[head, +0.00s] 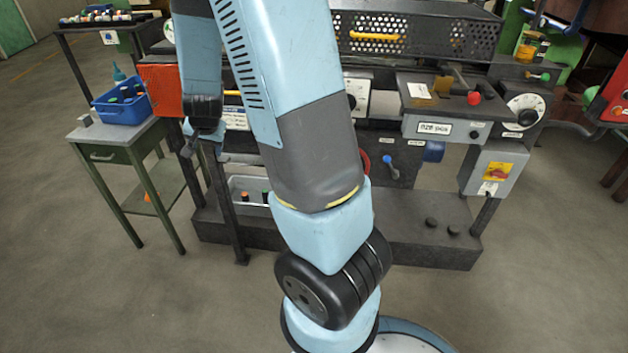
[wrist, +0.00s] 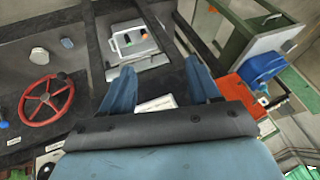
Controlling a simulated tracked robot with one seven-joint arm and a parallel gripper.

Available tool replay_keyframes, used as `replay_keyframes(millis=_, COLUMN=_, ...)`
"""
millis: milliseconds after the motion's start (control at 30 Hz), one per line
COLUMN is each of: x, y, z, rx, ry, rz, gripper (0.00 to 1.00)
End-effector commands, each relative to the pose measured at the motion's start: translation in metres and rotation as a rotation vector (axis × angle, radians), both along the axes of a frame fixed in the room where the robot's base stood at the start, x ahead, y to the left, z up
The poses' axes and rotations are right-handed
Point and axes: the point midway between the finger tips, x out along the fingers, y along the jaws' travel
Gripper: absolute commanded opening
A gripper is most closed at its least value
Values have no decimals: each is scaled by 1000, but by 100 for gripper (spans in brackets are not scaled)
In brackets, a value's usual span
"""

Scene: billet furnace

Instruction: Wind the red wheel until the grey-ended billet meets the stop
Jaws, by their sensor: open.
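The red wheel (wrist: 47,100) shows whole in the wrist view, at the left on the dark machine front. In the head view my arm covers most of it, and only a red sliver of rim (head: 364,163) shows. My gripper (wrist: 160,66) is open, with nothing between its two blue fingers. It is well to the right of the wheel in the wrist view and does not touch it. In the head view it hangs low at the left of the machine, partly hard to make out. I cannot make out the grey-ended billet or the stop.
An orange-red panel (head: 161,90) stands close to my gripper. A green side table (head: 101,156) with a blue bin (head: 123,104) is at the left. A grey tray (wrist: 137,43) lies low, beyond my fingertips. A blue-knobbed lever (head: 389,161) sits right of the wheel. Floor in front is clear.

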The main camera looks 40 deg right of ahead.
Motion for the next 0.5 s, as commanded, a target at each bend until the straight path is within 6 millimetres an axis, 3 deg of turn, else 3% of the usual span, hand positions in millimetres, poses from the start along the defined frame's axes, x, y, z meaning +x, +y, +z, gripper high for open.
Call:
replay_keyframes(millis=33, x=5, y=-5, z=-17, rx=-10, ry=8, rz=-31, gripper=62)
replay_keyframes(millis=233, x=20, y=-27, z=-75, rx=-69, ry=6, rz=-158, gripper=62)
replay_keyframes(millis=500, x=24, y=-65, z=-150, rx=-194, ry=-9, rz=-310, gripper=62)
